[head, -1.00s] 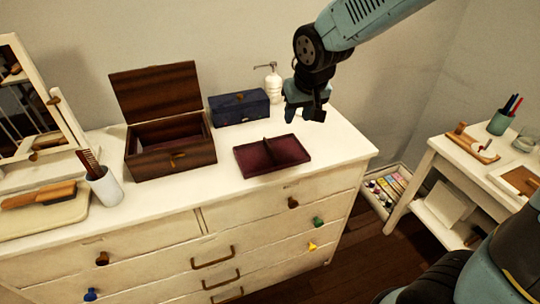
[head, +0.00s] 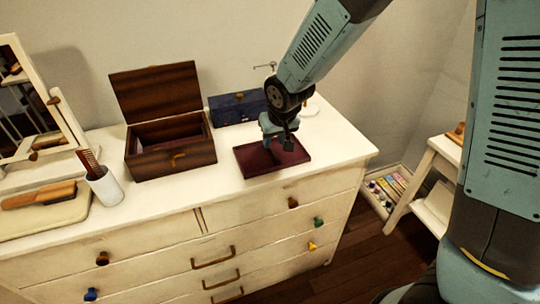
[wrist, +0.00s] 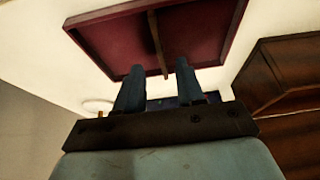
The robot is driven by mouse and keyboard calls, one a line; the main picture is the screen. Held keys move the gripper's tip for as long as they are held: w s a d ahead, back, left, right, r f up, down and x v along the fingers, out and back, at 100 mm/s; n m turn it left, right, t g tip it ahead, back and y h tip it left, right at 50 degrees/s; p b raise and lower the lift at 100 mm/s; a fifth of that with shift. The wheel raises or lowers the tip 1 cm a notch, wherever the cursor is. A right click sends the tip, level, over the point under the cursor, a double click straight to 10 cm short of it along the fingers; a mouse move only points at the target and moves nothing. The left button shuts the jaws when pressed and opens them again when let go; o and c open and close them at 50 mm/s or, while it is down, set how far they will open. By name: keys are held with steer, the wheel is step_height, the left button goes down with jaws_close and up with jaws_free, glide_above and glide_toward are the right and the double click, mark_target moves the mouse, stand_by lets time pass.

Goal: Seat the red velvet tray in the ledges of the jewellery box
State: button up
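The red velvet tray (head: 250,160) lies flat on the dresser top, right of the jewellery box. It is a shallow dark-red tray with a central divider, which also shows in the wrist view (wrist: 152,40). My gripper (head: 278,143) is above the tray near its divider. In the wrist view my gripper (wrist: 158,72) has its two fingers apart, with the divider lying between them in the picture; I cannot tell the height gap. The wooden jewellery box (head: 172,160) stands with its lid (head: 157,92) raised. Its inner ledges are not clearly visible.
A blue box (head: 238,107) stands behind the tray. A white cup with a comb (head: 103,187), a brush (head: 38,195) and a mirror (head: 40,90) are at left. The dresser's front strip (head: 225,190) is clear.

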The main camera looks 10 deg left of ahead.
mark_target(271, 149)
steer(key=shift+x, duration=2.75)
steer(key=shift+s, duration=0.1)
jaws_close()
